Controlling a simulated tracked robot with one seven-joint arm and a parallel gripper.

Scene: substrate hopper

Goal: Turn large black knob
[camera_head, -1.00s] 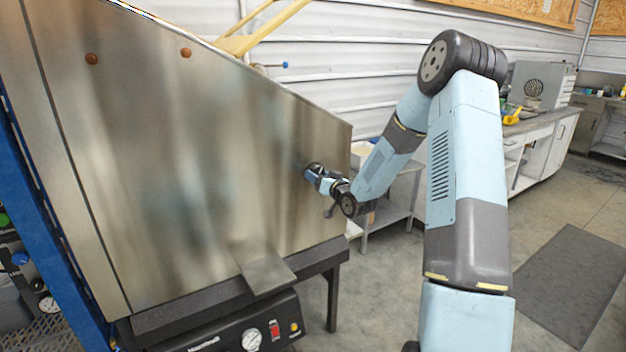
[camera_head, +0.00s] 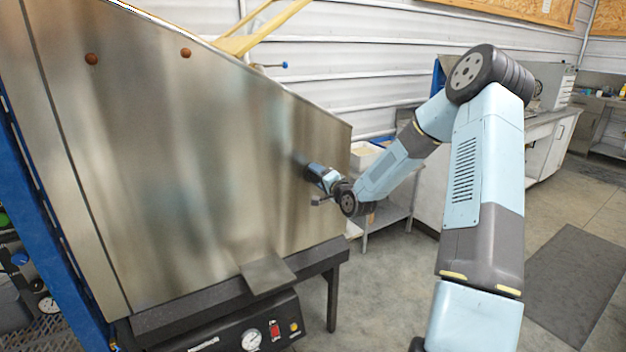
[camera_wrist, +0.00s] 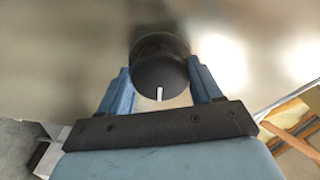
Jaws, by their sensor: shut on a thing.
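The large black knob (camera_wrist: 160,66) is round with a white pointer mark, which points down toward my gripper in the wrist view. It sits against the metal hopper panel (camera_head: 200,150). My gripper (camera_wrist: 160,80) has its blue fingers on both sides of the knob and is shut on it. In the head view my gripper (camera_head: 312,172) is against the right part of the panel, and the knob is mostly hidden there.
A sloped metal ledge (camera_head: 267,275) juts out below. A black control box with a gauge (camera_head: 251,340) and a red switch (camera_head: 274,328) sits under the panel. A grey cart (camera_head: 385,225) stands behind my arm. Open floor lies to the right.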

